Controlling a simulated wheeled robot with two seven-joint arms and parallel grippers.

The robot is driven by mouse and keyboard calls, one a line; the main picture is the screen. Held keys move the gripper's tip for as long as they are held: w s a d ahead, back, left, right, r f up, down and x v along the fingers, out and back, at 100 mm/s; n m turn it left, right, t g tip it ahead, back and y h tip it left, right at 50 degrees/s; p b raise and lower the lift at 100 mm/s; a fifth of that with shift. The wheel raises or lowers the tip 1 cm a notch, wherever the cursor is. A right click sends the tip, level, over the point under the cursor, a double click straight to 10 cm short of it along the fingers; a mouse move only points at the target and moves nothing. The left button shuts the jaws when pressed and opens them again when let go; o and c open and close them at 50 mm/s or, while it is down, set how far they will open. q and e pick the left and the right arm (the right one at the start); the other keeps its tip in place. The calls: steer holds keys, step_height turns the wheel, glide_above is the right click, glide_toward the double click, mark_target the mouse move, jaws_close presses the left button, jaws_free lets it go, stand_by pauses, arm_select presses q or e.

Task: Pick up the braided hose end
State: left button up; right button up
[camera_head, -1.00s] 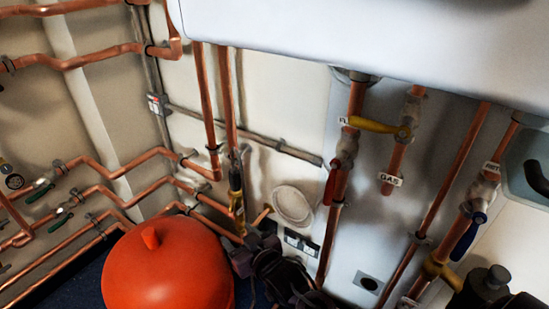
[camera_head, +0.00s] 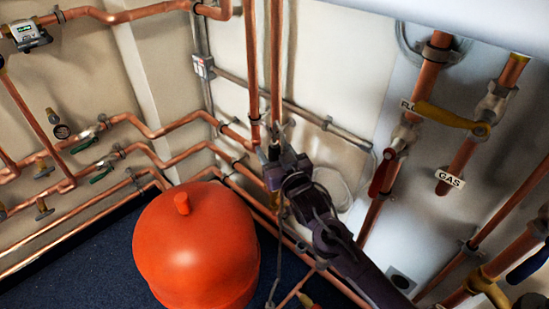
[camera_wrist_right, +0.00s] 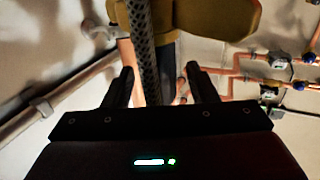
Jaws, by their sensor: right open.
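The braided hose (camera_wrist_right: 142,45) shows in the wrist view as a dark woven tube running down from the top edge. It passes between the two fingers of my right gripper (camera_wrist_right: 160,78), which is open. The hose lies nearer the left finger, and I cannot tell whether it touches. In the head view my right gripper (camera_head: 275,168) is at the wall pipes behind the red tank, with my arm coming in from the lower right. The hose end cannot be made out clearly there. My left gripper is not in view.
A red tank (camera_head: 197,250) stands on the dark blue floor (camera_head: 75,245) left of my arm. Copper pipes (camera_head: 165,160) run along the wall. A yellow-brown part (camera_wrist_right: 215,18) is close above the hose.

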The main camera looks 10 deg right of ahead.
steer(key=c, duration=1.1)
steer(key=shift+r, duration=0.1)
step_height(320, 180, up, 9)
steer(key=shift+f+p, duration=0.15)
steer(key=shift+p, duration=0.9)
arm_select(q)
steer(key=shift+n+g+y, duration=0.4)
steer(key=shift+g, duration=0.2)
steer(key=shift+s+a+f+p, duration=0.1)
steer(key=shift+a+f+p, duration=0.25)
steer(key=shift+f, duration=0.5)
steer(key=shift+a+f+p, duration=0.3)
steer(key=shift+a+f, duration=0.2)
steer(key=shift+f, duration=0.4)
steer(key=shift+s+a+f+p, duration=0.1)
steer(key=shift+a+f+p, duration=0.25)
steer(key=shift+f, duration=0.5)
arm_select(e)
step_height(320, 180, up, 11)
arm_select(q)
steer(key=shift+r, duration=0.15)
arm_select(e)
steer(key=shift+r, duration=0.25)
